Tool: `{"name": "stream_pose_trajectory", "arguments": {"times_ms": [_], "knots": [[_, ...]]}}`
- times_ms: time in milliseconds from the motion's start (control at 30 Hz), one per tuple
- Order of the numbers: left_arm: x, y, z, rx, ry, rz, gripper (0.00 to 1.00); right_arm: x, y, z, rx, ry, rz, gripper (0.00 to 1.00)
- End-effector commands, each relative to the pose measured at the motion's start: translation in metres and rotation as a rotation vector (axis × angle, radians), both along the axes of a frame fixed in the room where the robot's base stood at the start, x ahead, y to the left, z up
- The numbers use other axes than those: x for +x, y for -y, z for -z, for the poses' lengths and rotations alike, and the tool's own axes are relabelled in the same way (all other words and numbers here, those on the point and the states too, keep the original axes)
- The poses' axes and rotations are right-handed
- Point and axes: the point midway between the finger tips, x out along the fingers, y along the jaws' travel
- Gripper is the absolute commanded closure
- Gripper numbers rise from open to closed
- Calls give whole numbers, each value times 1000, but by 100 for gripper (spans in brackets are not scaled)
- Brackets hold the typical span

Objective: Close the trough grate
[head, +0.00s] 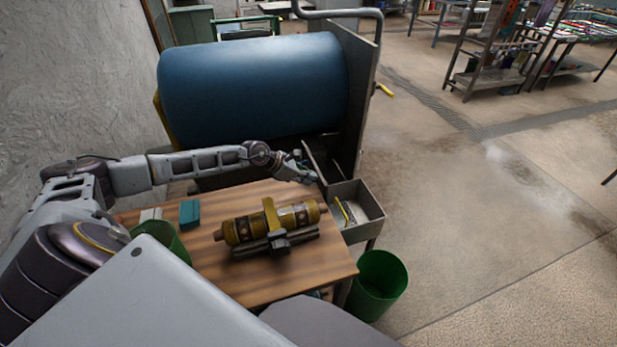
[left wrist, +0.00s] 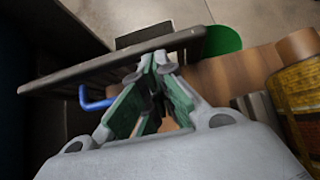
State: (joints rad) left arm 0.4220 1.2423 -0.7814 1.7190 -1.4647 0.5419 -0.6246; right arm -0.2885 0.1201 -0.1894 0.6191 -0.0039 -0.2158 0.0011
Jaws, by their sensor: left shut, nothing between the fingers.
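The trough grate appears to be the dark flat panel (head: 316,160) standing tilted at the right end of the blue drum, above the table's back right corner. In the left wrist view the panel (left wrist: 75,82) crosses the upper left edge-on, with a blue hooked handle (left wrist: 97,103) below it. My left gripper (head: 312,178) is beside the panel, and its fingertips (left wrist: 153,62) are shut, empty and close to the panel's edge. I cannot tell whether they touch it. The trough is mostly hidden beneath the drum. My right gripper is not in view.
A large blue drum (head: 250,88) fills the back. A wooden table (head: 300,280) holds a yellow-brown cylinder (head: 270,223) and a teal block (head: 190,213). A grey open box (head: 372,228) adjoins its right edge, above a green bin (head: 378,285). Floor at right is clear.

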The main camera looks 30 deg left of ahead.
Motion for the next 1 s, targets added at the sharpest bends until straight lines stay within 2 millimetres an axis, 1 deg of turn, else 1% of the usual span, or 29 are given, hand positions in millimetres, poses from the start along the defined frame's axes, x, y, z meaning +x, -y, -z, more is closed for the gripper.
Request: {"name": "stream_pose_trajectory", "arguments": {"times_ms": [233,500,733,900,1000], "knots": [[2,2,0,1,-2,0,100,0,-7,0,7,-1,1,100],[2,2,0,1,-1,0,100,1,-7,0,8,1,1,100],[5,4,-1,6,-6,1,100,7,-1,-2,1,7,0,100],[9,8,-2,17,-20,1,100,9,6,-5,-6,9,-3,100],[13,12,-4,28,-31,1,100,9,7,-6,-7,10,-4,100]]}}
